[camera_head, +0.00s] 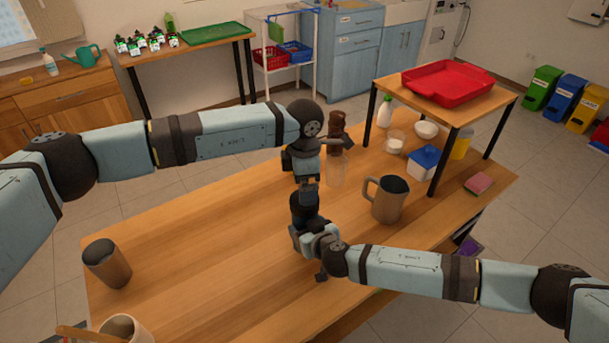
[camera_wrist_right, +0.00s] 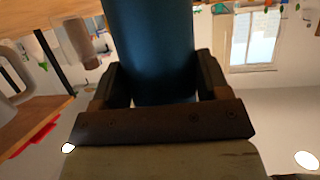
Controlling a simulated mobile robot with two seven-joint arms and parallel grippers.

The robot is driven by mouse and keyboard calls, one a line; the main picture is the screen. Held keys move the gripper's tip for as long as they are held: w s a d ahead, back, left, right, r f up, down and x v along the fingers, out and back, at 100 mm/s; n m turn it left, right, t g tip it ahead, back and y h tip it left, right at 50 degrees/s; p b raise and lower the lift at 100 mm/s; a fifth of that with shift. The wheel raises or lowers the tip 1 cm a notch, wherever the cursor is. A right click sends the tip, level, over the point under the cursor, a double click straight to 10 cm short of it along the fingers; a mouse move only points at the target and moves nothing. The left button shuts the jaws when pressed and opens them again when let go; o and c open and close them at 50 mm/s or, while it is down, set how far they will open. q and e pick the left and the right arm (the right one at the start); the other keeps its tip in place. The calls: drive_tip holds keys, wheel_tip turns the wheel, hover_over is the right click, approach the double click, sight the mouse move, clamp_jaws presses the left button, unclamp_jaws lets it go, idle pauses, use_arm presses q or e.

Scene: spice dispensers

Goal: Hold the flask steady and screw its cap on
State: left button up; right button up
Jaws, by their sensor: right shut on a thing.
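The flask is a dark blue cylinder (camera_wrist_right: 150,45) that fills the upper middle of the right wrist view, between the two fingers of my right gripper (camera_wrist_right: 160,80). In the head view the flask (camera_head: 304,206) is a small dark shape at the middle of the table, partly hidden by my right gripper (camera_head: 304,226), which is shut on it. My left gripper (camera_head: 307,182) points down right above the flask. Its fingertips are small and dark here, so I cannot tell whether it is open or shut. I cannot make out the cap apart from the left fingers.
A clear glass (camera_head: 338,174) and a brown bottle (camera_head: 336,132) stand just behind the grippers. A large mug (camera_head: 387,202) stands close on the right. A tumbler (camera_head: 107,263) stands at the left edge. A small raised shelf (camera_head: 455,113) bears a red tray (camera_head: 447,82). The table's left half is mostly clear.

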use_arm(q)
drive_tip(key=n, duration=0.7)
drive_tip(key=shift+r, duration=0.2)
drive_tip(key=n, duration=0.4)
drive_tip(key=shift+r, duration=0.15)
drive_tip(key=n, duration=0.6)
drive_tip(key=shift+r, duration=0.15)
drive_tip(key=n, duration=0.5)
drive_tip(key=shift+w+r+n, duration=0.1)
drive_tip(key=shift+r+n, duration=0.05)
drive_tip(key=shift+n, duration=0.25)
drive_tip(key=shift+f, duration=4)
